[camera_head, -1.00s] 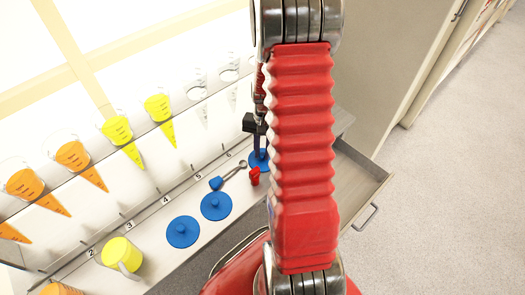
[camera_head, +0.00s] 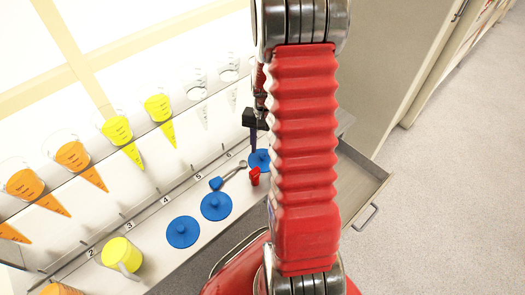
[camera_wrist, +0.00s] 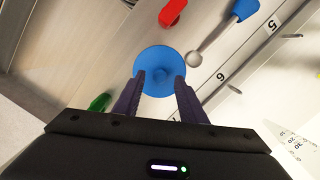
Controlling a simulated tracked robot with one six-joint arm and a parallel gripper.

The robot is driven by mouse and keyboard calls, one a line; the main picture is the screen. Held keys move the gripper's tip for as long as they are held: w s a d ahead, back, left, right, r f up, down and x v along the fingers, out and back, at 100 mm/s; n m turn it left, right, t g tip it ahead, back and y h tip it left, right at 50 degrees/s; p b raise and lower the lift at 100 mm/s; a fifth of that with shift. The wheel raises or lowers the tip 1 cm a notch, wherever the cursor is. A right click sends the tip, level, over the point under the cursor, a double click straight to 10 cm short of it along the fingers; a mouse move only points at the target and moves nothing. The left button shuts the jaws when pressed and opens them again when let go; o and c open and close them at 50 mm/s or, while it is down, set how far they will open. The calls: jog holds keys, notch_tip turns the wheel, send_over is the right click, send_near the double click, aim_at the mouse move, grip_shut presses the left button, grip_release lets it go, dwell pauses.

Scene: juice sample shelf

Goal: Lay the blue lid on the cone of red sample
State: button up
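Three blue lids lie on the white counter: one at the right end (camera_head: 259,158), one in the middle (camera_head: 216,206) and one to the left (camera_head: 183,231). Each is a round disc with a raised knob. My gripper (camera_head: 254,146) hangs over the right-end lid in the head view. In the wrist view my gripper (camera_wrist: 161,82) is open, with its two purple-grey fingers apart and nothing between them but the view of that lid (camera_wrist: 150,61) and its knob below. Cones on the shelf hold orange (camera_head: 72,155) and yellow (camera_head: 117,131) samples. No cone of red sample shows.
A small red object (camera_head: 255,177) and a spoon-like tool with a blue handle (camera_head: 216,183) lie beside the right-end lid. Clear cones (camera_head: 197,83) hang at the shelf's right. A green object (camera_wrist: 99,102) shows near my left finger.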

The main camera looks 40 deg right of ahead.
aim_at(262, 154)
notch_tip(262, 154, up, 10)
jog(key=d, duration=0.1)
jog(key=shift+w, duration=0.3)
jog(key=shift+f, duration=0.1)
dwell(0.5)
jog(key=s+a+r+n+t+h, duration=0.25)
jog(key=a+r+n, duration=0.25)
jog(key=a+r, duration=0.85)
jog(key=s+a+r+n+t, duration=0.2)
jog(key=s+a+n, duration=0.1)
jog(key=a, duration=0.3)
jog(key=s+a+r+n+t+y, duration=0.1)
jog(key=s+a+r+n+t, duration=0.1)
jog(key=s+a, duration=0.3)
jog(key=shift+s+a+r+n, duration=0.15)
jog(key=shift+a+r+n, duration=0.3)
jog(key=shift+r+n, duration=0.25)
jog(key=shift+o, duration=0.2)
